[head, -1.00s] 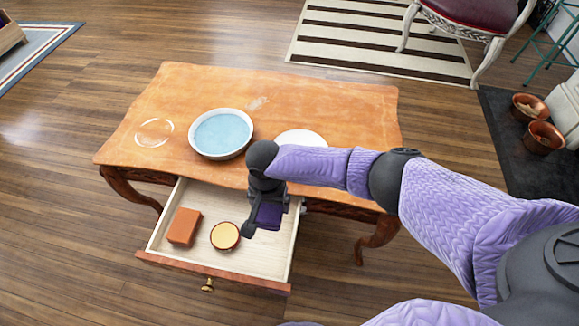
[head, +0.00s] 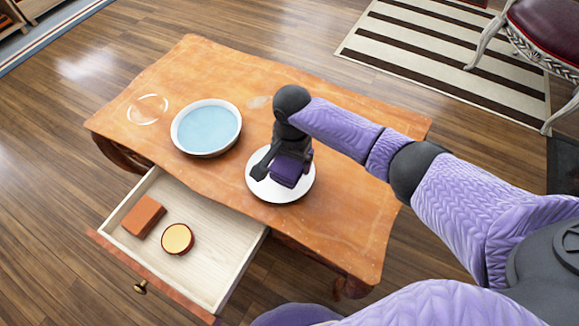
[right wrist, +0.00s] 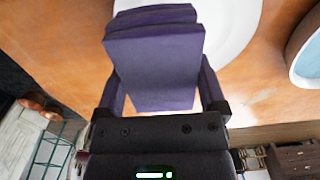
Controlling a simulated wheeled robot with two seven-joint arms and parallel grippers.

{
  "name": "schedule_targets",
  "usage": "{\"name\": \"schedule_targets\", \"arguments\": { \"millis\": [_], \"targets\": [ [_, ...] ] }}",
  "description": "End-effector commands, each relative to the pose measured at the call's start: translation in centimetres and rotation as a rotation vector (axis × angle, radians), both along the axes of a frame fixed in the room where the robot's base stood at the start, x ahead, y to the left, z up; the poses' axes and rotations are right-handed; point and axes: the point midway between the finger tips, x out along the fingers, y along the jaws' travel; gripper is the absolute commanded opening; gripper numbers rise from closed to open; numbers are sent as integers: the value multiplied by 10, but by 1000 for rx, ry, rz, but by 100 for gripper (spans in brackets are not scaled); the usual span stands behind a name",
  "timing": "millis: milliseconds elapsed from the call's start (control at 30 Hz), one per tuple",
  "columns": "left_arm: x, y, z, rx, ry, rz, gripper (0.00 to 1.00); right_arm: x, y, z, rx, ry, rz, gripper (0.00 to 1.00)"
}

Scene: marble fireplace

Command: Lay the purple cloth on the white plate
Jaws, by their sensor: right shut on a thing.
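The purple cloth (head: 288,171) is a folded, thick block held in my right gripper (head: 282,166). In the right wrist view the cloth (right wrist: 155,62) sits between both fingers of the right gripper (right wrist: 163,92). The white plate (head: 268,191) lies on the wooden table, right of the bowl; it also shows in the right wrist view (right wrist: 236,30). The cloth is over the plate in the head view; I cannot tell whether it touches it. My gripper hides the plate's far part. My left gripper is not in view.
A white bowl with a blue inside (head: 207,128) stands left of the plate. A clear round glass item (head: 147,109) is at the table's far left. The open drawer (head: 210,262) holds a reddish-brown block (head: 143,216) and a round yellow-topped item (head: 177,239). The table's right side is clear.

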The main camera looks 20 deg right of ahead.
Motion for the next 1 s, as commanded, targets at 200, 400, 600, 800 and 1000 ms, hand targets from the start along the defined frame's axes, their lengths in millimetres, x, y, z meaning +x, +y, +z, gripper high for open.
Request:
{"name": "schedule_targets", "arguments": {
  "millis": [200,400,600,800,1000],
  "targets": [
    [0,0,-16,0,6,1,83,0,0,-22,1,-1,-1,33],
    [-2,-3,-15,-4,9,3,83,0,0,-23,1,-1,0,33],
    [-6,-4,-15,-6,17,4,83,0,1,-29,1,0,1,33],
    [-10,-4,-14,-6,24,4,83,0,0,-33,0,0,0,33],
    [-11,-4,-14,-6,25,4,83,0,0,-33,1,-1,0,100]
  ]
}}
